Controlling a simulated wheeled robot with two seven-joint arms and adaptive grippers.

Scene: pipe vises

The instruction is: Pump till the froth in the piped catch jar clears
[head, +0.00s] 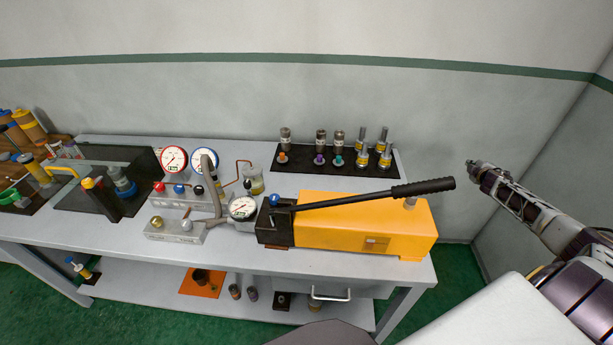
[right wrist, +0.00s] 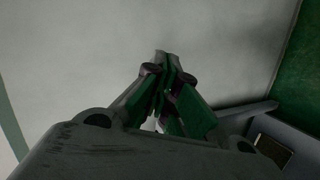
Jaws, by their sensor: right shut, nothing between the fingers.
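The hand pump (head: 365,222) is a yellow body with a black front block, standing on the bench. Its long black lever (head: 370,196) slopes up to the right, with the grip end (head: 425,187) past the body's top. My left gripper is not in view.
A manifold with red-rimmed (head: 173,159) and blue-rimmed (head: 204,159) gauges stands left of the pump, with a third gauge (head: 243,208) beside the pump. A black mat (head: 310,166) holds several fittings behind. The bench's right end is near the pump; open space lies beyond it.

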